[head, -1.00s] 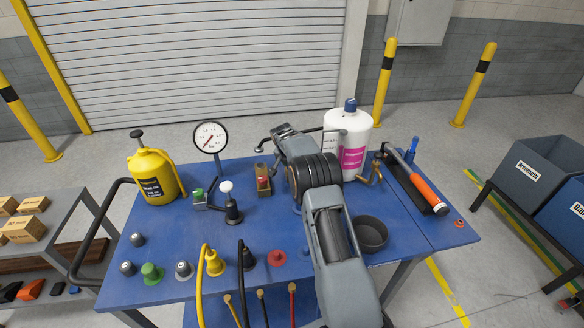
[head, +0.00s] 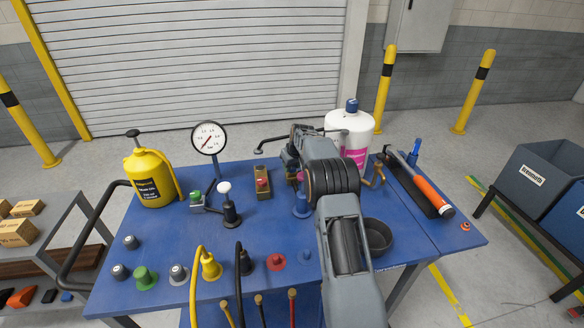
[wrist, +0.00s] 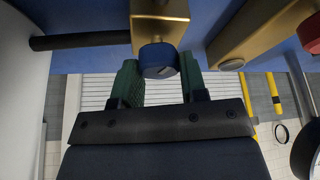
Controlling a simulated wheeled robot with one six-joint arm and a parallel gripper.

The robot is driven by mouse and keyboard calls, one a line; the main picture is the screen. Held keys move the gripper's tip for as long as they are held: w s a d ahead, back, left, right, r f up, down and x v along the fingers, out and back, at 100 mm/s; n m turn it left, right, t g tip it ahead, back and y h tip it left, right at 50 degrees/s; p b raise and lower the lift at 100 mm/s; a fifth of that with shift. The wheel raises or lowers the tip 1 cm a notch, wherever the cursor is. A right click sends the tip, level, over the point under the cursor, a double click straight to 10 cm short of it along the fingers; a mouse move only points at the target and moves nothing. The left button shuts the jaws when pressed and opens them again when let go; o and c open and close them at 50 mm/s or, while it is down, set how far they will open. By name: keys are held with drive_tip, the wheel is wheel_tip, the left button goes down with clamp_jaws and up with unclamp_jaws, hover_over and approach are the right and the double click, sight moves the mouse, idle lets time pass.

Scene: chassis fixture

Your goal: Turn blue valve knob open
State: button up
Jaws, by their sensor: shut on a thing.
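The blue valve knob (wrist: 158,60) sits on the end of a brass valve body (wrist: 160,22) in the wrist view. My gripper (wrist: 160,76) has its two green-padded fingers on either side of the knob and is shut on it. A pale mark shows on the knob's face. In the head view my gripper (head: 298,143) is at the back of the blue table, and my arm hides the knob there.
A brass valve with a red knob (head: 262,183) stands to the left. The white bottle (head: 350,135) is close on the right. A pressure gauge (head: 208,138), a yellow sprayer (head: 152,178) and a black bowl (head: 377,237) also stand on the table (head: 420,225).

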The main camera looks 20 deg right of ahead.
drive_tip(key=shift+n+g+y, duration=0.3)
drive_tip(key=shift+n+y, duration=0.4)
drive_tip(key=shift+n, duration=1.2)
drive_tip(key=o, duration=0.9)
drive_tip(key=shift+r+b, duration=0.1)
drive_tip(key=shift+b, duration=0.2)
drive_tip(key=b+v, duration=0.1)
drive_tip(key=v, duration=1.2)
drive_tip(key=shift+r, duration=0.25)
drive_tip(key=shift+s+d, duration=0.15)
